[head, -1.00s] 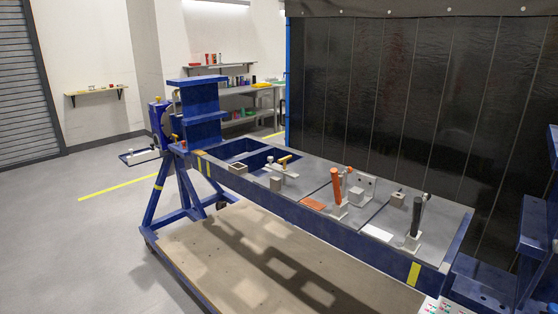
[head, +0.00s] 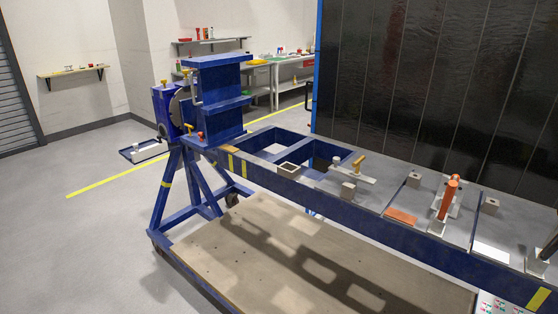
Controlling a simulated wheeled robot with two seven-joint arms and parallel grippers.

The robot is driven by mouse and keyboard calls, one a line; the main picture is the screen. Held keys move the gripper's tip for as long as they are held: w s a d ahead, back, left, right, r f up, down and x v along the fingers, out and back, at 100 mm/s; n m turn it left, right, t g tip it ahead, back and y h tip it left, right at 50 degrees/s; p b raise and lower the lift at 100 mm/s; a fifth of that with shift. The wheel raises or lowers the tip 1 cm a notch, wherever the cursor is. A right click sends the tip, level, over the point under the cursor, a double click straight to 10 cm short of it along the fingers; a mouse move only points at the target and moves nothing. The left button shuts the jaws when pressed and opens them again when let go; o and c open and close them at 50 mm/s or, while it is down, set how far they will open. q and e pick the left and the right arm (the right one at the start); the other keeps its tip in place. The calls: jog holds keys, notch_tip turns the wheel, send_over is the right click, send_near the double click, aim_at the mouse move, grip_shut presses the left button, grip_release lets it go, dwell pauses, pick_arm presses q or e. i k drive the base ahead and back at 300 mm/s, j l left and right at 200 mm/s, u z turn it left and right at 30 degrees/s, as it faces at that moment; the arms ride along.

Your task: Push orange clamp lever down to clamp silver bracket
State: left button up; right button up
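The orange clamp lever (head: 447,199) stands nearly upright on its pale clamp base (head: 437,227), on the right part of the blue jig's grey top. A pale silver-grey piece (head: 456,206), which looks like the silver bracket, shows just behind the lever and is partly hidden by it. I cannot tell whether the clamp touches it. Neither of my grippers shows in the head view.
An orange plate (head: 400,217) and a white plate (head: 491,251) lie on either side of the clamp. A yellow-handled clamp (head: 358,164) stands further left. A black-levered clamp (head: 547,246) is at the right edge. Open floor (head: 90,240) lies left of the jig.

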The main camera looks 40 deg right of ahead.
aim_at(452, 185)
jog(key=i+j, duration=0.1)
jog(key=i, duration=0.4)
jog(key=i+j, duration=0.15)
jog(key=i, duration=0.4)
jog(key=i+j, duration=0.1)
jog(key=i, duration=0.4)
jog(key=i+z, duration=0.25)
jog(key=z, duration=0.2)
jog(key=i+j+z, duration=0.2)
jog(key=z, duration=0.25)
jog(key=i+j+z, duration=0.25)
jog(key=z, duration=0.2)
jog(key=i+j+z, duration=0.25)
jog(key=z, duration=0.2)
jog(key=i+j+z, duration=0.1)
jog(key=z, duration=0.4)
jog(key=i+j+z, duration=0.1)
jog(key=z, duration=0.4)
jog(key=j+z, duration=0.3)
jog(key=z, duration=0.2)
jog(key=j+z, duration=0.25)
jog(key=z, duration=0.25)
jog(key=j+z, duration=0.25)
jog(key=z, duration=0.25)
jog(key=j, duration=0.2)
jog(key=i+l+u, duration=0.2)
jog(key=u, duration=0.25)
jog(key=i+l+u, duration=0.15)
jog(key=l+u, duration=0.35)
